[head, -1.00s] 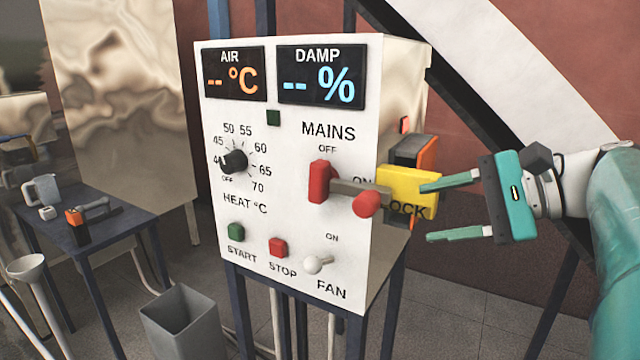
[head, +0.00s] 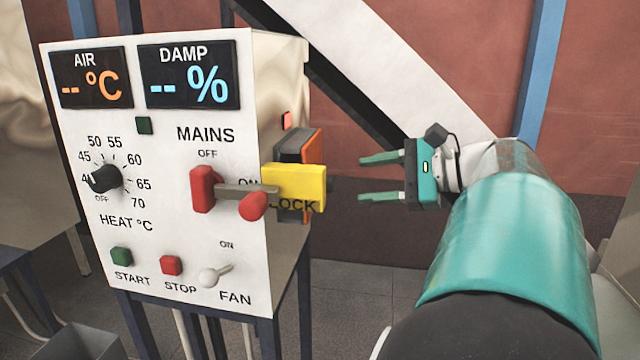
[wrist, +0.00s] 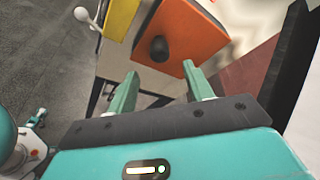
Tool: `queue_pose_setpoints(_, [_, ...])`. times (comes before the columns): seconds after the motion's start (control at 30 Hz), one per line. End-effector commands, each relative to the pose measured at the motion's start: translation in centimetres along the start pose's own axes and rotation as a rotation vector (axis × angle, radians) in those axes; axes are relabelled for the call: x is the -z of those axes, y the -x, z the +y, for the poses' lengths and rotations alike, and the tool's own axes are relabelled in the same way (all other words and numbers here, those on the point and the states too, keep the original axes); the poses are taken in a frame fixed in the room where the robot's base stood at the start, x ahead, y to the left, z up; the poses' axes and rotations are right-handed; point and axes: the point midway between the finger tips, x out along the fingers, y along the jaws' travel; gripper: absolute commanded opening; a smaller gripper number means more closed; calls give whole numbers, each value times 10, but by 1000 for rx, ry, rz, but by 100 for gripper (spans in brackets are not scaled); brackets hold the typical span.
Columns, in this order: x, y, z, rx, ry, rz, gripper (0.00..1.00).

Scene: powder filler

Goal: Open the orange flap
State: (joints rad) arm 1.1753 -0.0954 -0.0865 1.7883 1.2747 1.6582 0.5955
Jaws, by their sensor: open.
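The orange flap (wrist: 180,38) shows in the wrist view as a flat orange panel with a dark round knob (wrist: 159,48) on it. In the head view only a thin part of the orange flap (head: 313,150) shows on the right side of the white control box (head: 160,225); the yellow lock block (head: 295,182) partly hides it. The flap looks shut. My gripper (head: 360,178) is open and empty, to the right of the box and apart from the flap. In the wrist view my fingers (wrist: 160,90) point toward the flap, with the knob ahead of them.
The red-handled mains lever (head: 203,188) and the yellow lock block stick out at the box's front right. A white fan switch (head: 208,277) is lower down. A white diagonal beam (head: 370,65) and a blue post (head: 540,70) stand behind. Floor shows below my gripper.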

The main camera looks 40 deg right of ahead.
Motion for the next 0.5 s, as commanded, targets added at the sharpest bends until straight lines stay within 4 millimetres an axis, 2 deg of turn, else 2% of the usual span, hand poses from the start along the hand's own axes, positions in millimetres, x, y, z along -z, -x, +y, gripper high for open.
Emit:
queue_pose_setpoints(0.3, [0, -62, 0, -2, 1, -2, 51])
queue_pose_setpoints(0.5, [0, -86, 0, -2, 1, 0, 51])
